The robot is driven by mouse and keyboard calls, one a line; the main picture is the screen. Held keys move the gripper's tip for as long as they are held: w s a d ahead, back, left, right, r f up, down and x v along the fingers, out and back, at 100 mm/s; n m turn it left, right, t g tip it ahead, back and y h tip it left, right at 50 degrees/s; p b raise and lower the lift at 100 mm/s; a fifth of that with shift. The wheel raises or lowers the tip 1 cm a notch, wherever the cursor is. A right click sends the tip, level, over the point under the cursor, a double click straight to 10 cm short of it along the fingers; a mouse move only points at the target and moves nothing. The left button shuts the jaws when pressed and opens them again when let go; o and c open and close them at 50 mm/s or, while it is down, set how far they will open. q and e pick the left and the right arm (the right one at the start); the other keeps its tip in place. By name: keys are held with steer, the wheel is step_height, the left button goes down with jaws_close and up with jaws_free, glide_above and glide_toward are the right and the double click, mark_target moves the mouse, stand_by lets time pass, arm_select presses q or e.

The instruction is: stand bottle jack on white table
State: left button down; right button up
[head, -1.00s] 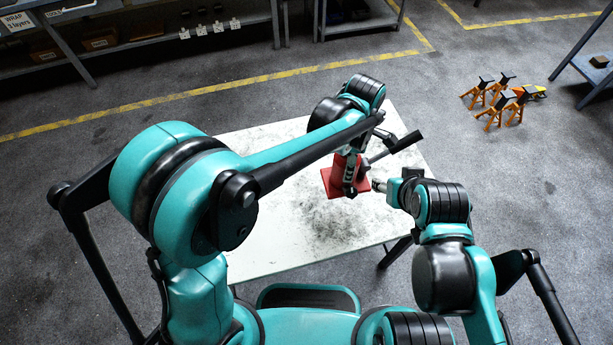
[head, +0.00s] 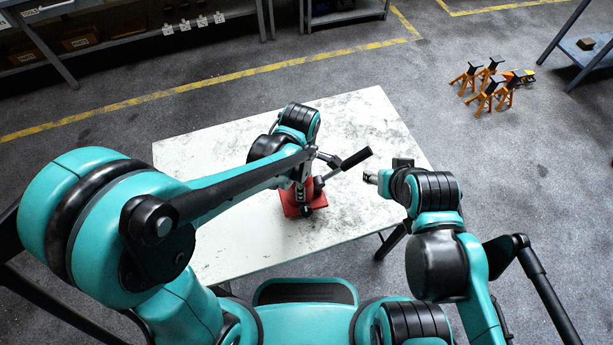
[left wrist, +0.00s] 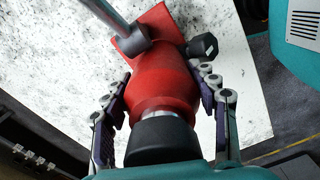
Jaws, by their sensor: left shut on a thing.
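The red bottle jack (head: 291,208) is upright at the middle of the white table (head: 222,252), its square base on or very close to the tabletop; I cannot tell if it touches. Its black-gripped handle (head: 356,158) points up to the right. My left gripper (head: 303,190) is around the jack's body. In the left wrist view, the jack's red body (left wrist: 165,85) sits between the two fingers of the left gripper (left wrist: 163,100), which is shut on it. My right gripper (head: 371,178) is to the right, apart from the jack; its fingers are too small to read.
Several orange jack stands (head: 488,82) are on the floor at the upper right. Shelving (head: 130,45) stands at the back, and a blue-grey bench (head: 585,55) at the far right. The tabletop around the jack is clear, with dark smudges.

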mark_target(317, 199)
arm_select(q)
step_height(317, 199, down, 4)
steer(key=shift+r+b, duration=0.25)
steer(key=shift+b, duration=0.45)
steer(key=shift+c, duration=2.3)
jaws_free()
